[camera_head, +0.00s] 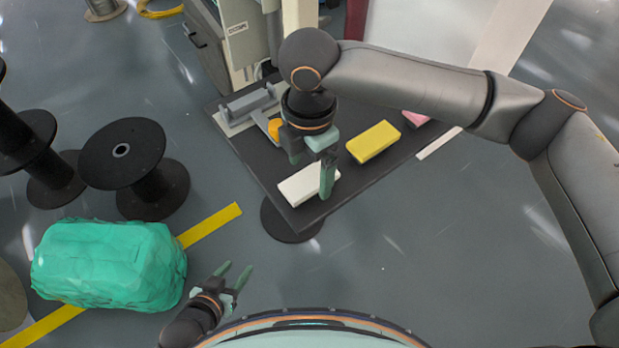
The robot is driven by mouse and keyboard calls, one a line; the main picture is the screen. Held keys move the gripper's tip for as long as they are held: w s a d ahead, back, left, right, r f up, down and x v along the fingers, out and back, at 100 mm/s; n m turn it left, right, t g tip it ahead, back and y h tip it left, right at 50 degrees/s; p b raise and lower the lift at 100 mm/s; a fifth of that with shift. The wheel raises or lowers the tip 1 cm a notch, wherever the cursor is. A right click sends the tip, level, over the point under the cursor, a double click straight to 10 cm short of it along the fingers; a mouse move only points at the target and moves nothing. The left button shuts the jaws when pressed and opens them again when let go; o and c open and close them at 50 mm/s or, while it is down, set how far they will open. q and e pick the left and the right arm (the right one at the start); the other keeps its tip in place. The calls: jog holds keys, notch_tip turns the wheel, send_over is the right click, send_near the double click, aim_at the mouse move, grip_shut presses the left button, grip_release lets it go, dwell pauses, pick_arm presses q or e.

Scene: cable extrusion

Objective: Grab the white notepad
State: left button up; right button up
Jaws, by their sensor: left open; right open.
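The white notepad (303,187) lies near the front corner of a dark table (345,197). My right gripper (312,176) reaches in from the right and hangs over the notepad, its fingers apart. One green finger covers the notepad's right part. Whether it touches the notepad I cannot tell. My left gripper (234,274) is open and empty, low in the view, over the floor and away from the table.
A yellow notepad (373,142) lies right of the white one, with a pink one (415,118) farther back. A grey device (246,106) stands at the table's left. Black spools (122,153) and a green wrapped bundle (108,266) stand on the floor at left.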

jog(key=shift+f, duration=0.65)
jog(key=c, duration=1.4)
